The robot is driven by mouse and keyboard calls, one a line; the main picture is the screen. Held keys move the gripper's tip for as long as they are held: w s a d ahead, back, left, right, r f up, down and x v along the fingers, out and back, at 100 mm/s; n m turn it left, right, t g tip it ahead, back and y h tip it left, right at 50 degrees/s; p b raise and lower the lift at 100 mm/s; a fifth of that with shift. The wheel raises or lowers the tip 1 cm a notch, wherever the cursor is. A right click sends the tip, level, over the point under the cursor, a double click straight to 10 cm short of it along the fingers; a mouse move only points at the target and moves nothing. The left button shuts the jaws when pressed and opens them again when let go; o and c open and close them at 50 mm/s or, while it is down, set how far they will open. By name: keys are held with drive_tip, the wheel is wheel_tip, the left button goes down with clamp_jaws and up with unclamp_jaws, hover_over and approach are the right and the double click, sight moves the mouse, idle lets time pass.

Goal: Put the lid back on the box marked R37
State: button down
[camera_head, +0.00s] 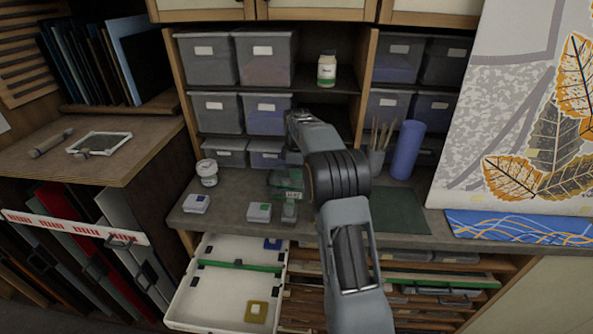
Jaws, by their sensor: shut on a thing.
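My gripper (288,178) hangs over the middle of the worktop, mostly hidden behind my arm. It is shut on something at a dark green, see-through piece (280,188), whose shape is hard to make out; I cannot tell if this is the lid. A small pale label (293,195) shows just below, its writing too small to read surely. A small grey-green box (289,213) stands under it; touching or apart is unclear. To its left stand a pale box with a green mark (259,212) and a pale box with a blue mark (197,204).
An open white drawer (212,300) juts out below the worktop, holding a blue piece (272,243) and an olive-yellow piece (255,312). A white jar (207,172) stands at the back left. A blue roll (407,150) and brushes (380,135) stand right of my arm.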

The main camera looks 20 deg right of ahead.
drive_tip(key=shift+s+d+f, duration=0.1)
drive_tip(key=shift+f, duration=0.6)
idle(0.6)
idle(0.7)
drive_tip(key=c, duration=0.9)
unclamp_jaws()
drive_tip(key=shift+r, duration=0.2)
drive_tip(key=shift+o, duration=0.5)
drive_tip(key=o, duration=0.4)
drive_tip(key=shift+r+p, duration=0.15)
drive_tip(key=shift+p, duration=0.15)
drive_tip(key=shift+r+p, duration=3)
drive_tip(key=shift+r, duration=0.45)
drive_tip(key=shift+w, duration=0.2)
